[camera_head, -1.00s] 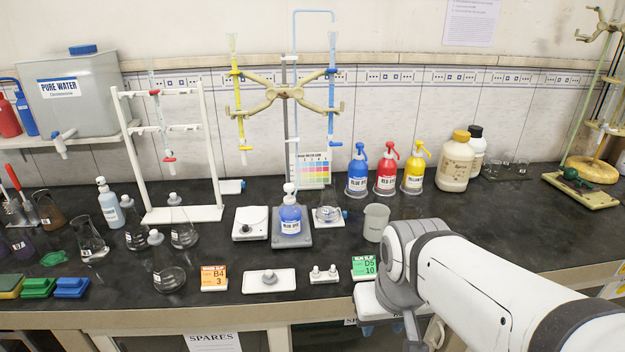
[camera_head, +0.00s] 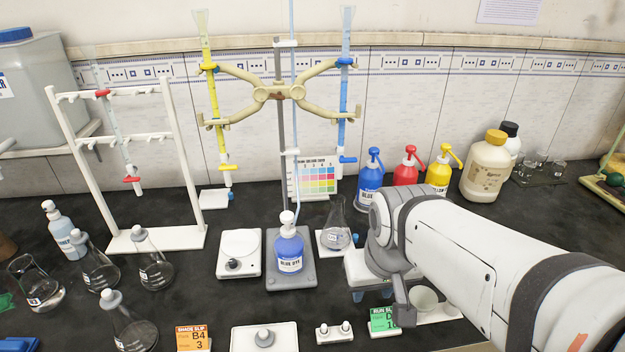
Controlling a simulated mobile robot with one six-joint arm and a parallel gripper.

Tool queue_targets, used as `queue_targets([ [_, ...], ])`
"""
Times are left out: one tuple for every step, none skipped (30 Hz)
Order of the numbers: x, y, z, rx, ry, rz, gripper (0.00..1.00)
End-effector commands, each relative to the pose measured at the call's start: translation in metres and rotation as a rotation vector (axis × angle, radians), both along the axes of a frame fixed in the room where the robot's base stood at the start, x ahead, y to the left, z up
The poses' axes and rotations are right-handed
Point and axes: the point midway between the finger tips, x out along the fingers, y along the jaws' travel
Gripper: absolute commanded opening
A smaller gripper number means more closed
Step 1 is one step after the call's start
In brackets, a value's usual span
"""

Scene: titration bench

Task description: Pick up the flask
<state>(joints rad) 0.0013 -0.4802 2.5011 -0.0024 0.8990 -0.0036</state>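A clear conical flask (camera_head: 337,232) with a small label stands upright on a white plate, right of the blue dye bottle (camera_head: 289,248) and below the right burette (camera_head: 343,100). My gripper (camera_head: 372,294) is over the bench, a little to the right of and nearer than this flask, apart from it. Its two bluish fingertips show below a white block, with a gap and no object seen between them. Several other flasks, some with grey stoppers, stand at the left, including one flask (camera_head: 36,285) with clear liquid.
A burette stand (camera_head: 279,150) with yellow clamps rises behind the dye bottle. A white rack (camera_head: 180,150) is left. Bare bench (camera_head: 200,270) lies left of the white scale.

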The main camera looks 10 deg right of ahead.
Motion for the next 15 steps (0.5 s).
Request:
queue_targets([
  [0.000, 0.000, 0.000, 0.000, 0.000, 0.000, 0.36],
  [0.000, 0.000, 0.000, 0.000, 0.000, 0.000, 0.36],
  [0.000, 0.000, 0.000, 0.000, 0.000, 0.000, 0.36],
  [0.000, 0.000, 0.000, 0.000, 0.000, 0.000, 0.36],
  [0.000, 0.000, 0.000, 0.000, 0.000, 0.000, 0.39],
  [0.000, 0.000, 0.000, 0.001, 0.000, 0.002, 0.42],
  [0.001, 0.000, 0.000, 0.001, 0.001, 0.004, 0.45],
  [0.003, 0.000, -0.001, 0.003, 0.003, 0.010, 0.47],
  [0.006, -0.001, -0.001, 0.006, 0.006, 0.021, 0.50],
  [0.008, 0.000, -0.001, 0.009, 0.009, 0.029, 0.53],
  [0.012, 0.000, -0.002, 0.013, 0.013, 0.044, 0.55],
  [0.018, -0.001, -0.003, 0.020, 0.019, 0.070, 0.58],
  [0.023, -0.002, -0.003, 0.027, 0.023, 0.094, 0.59],
  [0.030, -0.003, -0.004, 0.035, 0.026, 0.124, 0.59],
  [0.039, -0.005, -0.005, 0.047, 0.030, 0.165, 0.59],
])
